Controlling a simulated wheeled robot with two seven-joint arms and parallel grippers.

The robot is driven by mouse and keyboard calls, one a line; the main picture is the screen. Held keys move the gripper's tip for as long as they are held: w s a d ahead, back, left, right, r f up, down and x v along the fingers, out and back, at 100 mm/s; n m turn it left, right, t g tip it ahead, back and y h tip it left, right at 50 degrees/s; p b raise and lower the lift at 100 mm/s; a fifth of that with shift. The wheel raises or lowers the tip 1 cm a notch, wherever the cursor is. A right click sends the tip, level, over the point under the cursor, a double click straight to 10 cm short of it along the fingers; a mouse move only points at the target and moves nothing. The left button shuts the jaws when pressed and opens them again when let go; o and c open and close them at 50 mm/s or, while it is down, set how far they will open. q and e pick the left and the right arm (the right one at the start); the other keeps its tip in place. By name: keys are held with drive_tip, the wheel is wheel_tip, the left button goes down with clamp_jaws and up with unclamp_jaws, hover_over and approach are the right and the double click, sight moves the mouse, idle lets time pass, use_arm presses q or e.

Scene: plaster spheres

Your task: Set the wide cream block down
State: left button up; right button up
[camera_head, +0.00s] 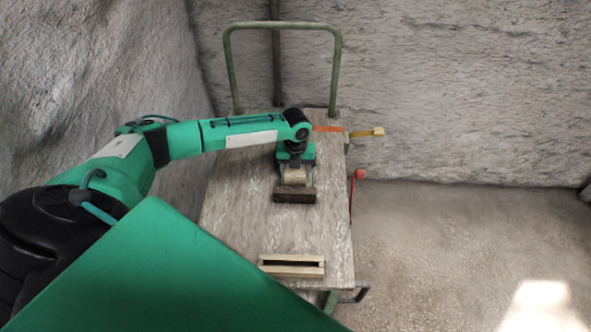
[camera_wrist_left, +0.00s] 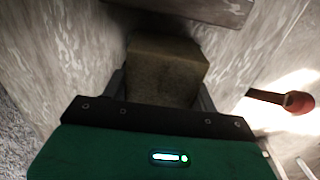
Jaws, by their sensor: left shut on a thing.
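The wide cream block (camera_head: 294,177) is between the fingers of my left gripper (camera_head: 294,185), over the middle of the worn wooden cart top (camera_head: 232,215). In the left wrist view the block (camera_wrist_left: 167,62) fills the space between the two dark fingers, in shadow. My left gripper is shut on it. I cannot tell whether the block's underside touches the top. A dark brown bar (camera_head: 294,196) lies just in front of the block in the head view; its edge also shows in the wrist view (camera_wrist_left: 195,8). My right gripper is not in view.
A pale wooden frame with a dark slot (camera_head: 292,271) lies near the cart's front edge. An orange strip (camera_head: 328,128) and a yellow-ended piece (camera_head: 372,132) stick out at the right edge, with a red knob (camera_head: 360,174) below. A green handle rail (camera_head: 282,25) stands behind.

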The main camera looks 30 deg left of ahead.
use_arm(q)
drive_tip(key=shift+f, duration=0.55)
idle(0.4)
drive_tip(key=o, duration=1.6)
drive_tip(key=shift+o, duration=0.3)
drive_tip(key=shift+f, duration=0.1)
drive_tip(key=shift+r+p, duration=1.85)
drive_tip(key=shift+r, duration=0.2)
